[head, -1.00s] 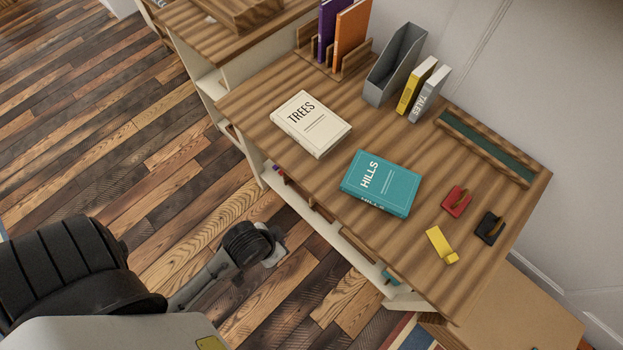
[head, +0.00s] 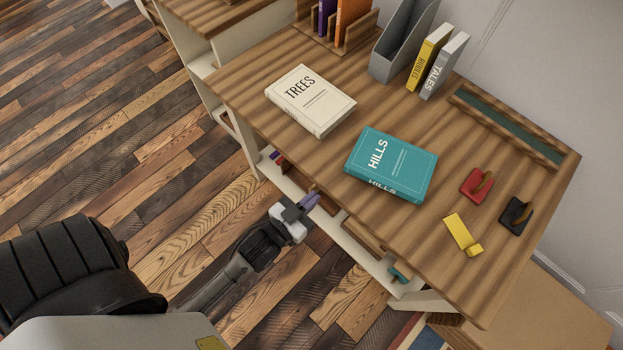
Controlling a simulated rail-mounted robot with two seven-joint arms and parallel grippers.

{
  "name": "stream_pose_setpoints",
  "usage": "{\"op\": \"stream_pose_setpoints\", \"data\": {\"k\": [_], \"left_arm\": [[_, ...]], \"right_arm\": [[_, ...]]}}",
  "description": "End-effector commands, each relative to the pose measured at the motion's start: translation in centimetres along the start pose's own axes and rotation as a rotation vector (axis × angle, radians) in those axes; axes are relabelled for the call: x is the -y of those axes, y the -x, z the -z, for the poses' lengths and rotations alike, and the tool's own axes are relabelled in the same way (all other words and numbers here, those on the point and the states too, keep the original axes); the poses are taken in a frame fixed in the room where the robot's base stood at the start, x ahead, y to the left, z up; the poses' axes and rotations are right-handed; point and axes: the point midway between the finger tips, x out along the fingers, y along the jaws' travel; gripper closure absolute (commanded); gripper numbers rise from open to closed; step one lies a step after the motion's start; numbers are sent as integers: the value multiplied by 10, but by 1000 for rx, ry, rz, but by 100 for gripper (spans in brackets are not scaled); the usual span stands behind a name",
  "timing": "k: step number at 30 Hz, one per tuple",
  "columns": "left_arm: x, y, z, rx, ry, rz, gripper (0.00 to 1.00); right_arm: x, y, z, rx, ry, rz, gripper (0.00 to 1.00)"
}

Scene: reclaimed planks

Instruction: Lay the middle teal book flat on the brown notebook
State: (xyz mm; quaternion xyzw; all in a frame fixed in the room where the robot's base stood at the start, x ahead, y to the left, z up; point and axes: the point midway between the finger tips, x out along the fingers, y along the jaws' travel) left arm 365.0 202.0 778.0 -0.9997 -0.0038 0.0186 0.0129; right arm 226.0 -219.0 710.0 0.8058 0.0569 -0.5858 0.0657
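A teal book titled HILLS (head: 405,160) lies flat on the wooden top of the bookcase, with nothing on it. A smaller teal thing (head: 399,274) shows partly at the right end of the lower shelf, mostly hidden by the top. A brown flat thing (head: 362,236) shows on that shelf; I cannot tell if it is the brown notebook. My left gripper (head: 304,207) is at the shelf's open front, below the top's edge. Purplish parts show at its tip; I cannot tell whether these are its fingers or something behind. My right gripper is out of view.
On the top are a cream TREES book (head: 311,99), a grey file holder (head: 402,40), upright yellow (head: 430,57) and grey (head: 444,66) books, and red (head: 475,187), black (head: 515,215) and yellow (head: 461,233) small items. The top's front edge overhangs the shelf.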

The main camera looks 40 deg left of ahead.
Motion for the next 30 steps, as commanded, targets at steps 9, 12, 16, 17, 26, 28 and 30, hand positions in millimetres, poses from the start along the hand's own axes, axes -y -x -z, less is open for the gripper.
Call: {"op": "stream_pose_setpoints", "data": {"k": [9,12,16,17,26,28,30], "left_arm": [[-2,-19,6,-43,26,-9,100],[-2,-30,6,-42,26,-9,100],[-2,-44,6,-41,26,-9,100],[-2,-47,7,-41,26,-9,100],[-2,-67,8,-38,26,-8,100],[-2,-68,8,-38,26,-8,100],[-2,-69,8,-37,26,-8,100]], "right_arm": [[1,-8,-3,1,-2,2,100],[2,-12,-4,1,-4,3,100],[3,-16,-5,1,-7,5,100],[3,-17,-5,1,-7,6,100],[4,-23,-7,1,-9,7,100],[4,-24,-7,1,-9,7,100],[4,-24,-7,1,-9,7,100]]}}
